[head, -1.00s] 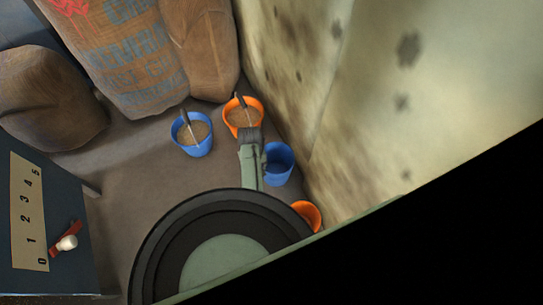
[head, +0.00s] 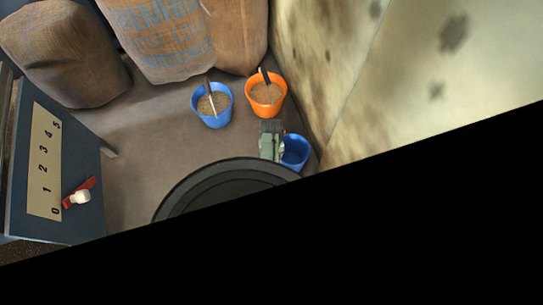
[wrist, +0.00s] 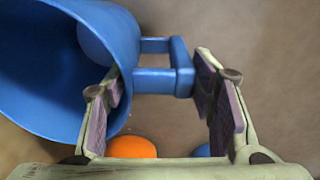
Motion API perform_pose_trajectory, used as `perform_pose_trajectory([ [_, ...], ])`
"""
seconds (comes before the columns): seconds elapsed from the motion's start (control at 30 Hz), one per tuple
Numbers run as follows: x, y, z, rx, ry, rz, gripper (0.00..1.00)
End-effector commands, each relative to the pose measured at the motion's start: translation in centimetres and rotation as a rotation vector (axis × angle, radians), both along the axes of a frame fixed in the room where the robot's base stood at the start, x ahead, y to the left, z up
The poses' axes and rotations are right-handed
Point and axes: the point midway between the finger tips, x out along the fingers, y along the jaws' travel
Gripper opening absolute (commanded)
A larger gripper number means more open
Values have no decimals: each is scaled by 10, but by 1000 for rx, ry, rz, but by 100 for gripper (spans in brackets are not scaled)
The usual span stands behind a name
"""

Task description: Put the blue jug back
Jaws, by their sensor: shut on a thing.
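The blue jug (head: 296,151) is beside my gripper (head: 271,140) in the head view, on its right. In the wrist view the jug (wrist: 45,75) fills the upper left, tipped with its wide mouth toward the lower left. Its square handle (wrist: 160,81) lies between the two fingers of my gripper (wrist: 163,95), which is shut on it. I see no grain in the visible part of the jug. Part of the jug is hidden behind the left finger.
A blue bucket (head: 211,105) and an orange bucket (head: 266,93), both with grain and a scoop-like tool, stand beyond my gripper. Sacks (head: 165,35) stand behind. A stained wall (head: 340,70) is close on the right. A numbered panel (head: 44,160) with a red lever (head: 79,193) is at left.

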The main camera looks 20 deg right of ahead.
Motion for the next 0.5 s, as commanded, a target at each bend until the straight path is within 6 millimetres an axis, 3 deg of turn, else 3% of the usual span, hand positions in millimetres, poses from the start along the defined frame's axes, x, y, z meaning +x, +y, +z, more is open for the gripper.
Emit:
perform_pose_trajectory([
  [0.03, 0, 0, -2, 0, 0, 0, 0],
  [0.07, 0, 0, -3, 0, 0, 0, 52],
  [0.33, 0, 0, -2, 0, 0, 0, 70],
  [0.5, 0, 0, -2, 0, 0, 0, 71],
])
